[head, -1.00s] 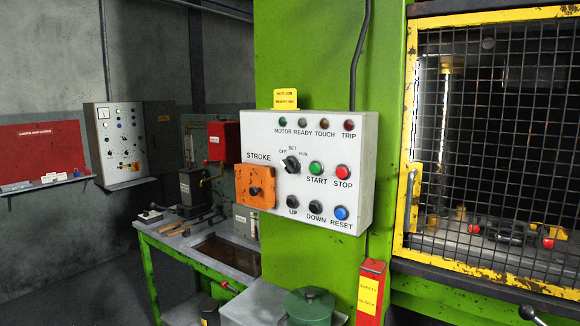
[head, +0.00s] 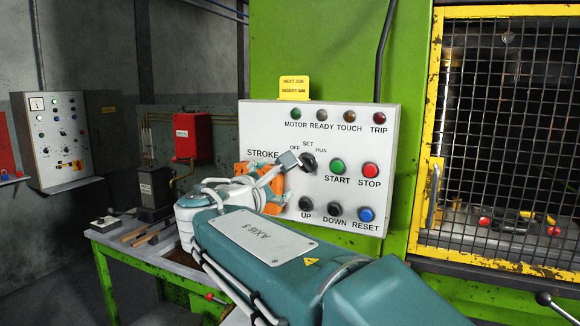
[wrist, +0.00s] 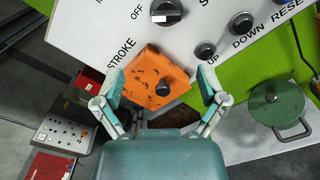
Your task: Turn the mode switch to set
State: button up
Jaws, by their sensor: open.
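The mode switch (head: 308,162) is a black knob on the white control panel (head: 391,130), under the labels OFF, SET and RUN. It also shows at the top of the wrist view (wrist: 165,11), with a pale mark that seems to face the OFF side. The SET label is out of the wrist view. My gripper (wrist: 160,88) is open and empty, its two fingers spread in front of the orange STROKE plate (wrist: 153,68). In the head view one fingertip looks close to the mode switch's left side; I cannot tell whether it touches. My arm hides most of the plate there.
START (head: 337,166) and STOP (head: 370,170) buttons are right of the switch; UP (head: 305,204), DOWN (head: 336,211) and RESET (head: 366,214) are below. A yellow card (head: 294,88) stands on the panel top. A green pot (wrist: 277,106) is below the panel, right in the wrist view.

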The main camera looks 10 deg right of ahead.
aim_at(302, 167)
jog(key=w+d, duration=0.2)
jog(key=d, duration=0.1)
jog(key=w+d, duration=0.1)
jog(key=d, duration=0.1)
jog(key=shift+w+d, duration=0.1)
jog(key=shift+w, duration=0.1)
jog(key=w, duration=0.1)
jog(key=w+d, duration=0.1)
jog(key=w, duration=0.1)
jog(key=shift+w+d, duration=0.2)
jog(key=shift+w, duration=0.1)
jog(key=shift+w+a, duration=0.15)
jog(key=shift+w, duration=0.4)
jog(key=shift+w+d, duration=0.1)
jog(key=shift+d, duration=0.75)
jog(key=shift+c, duration=0.9)
jog(key=c, duration=1)
jog(key=shift+a+f, duration=0.15)
jog(key=shift+a, duration=0.15)
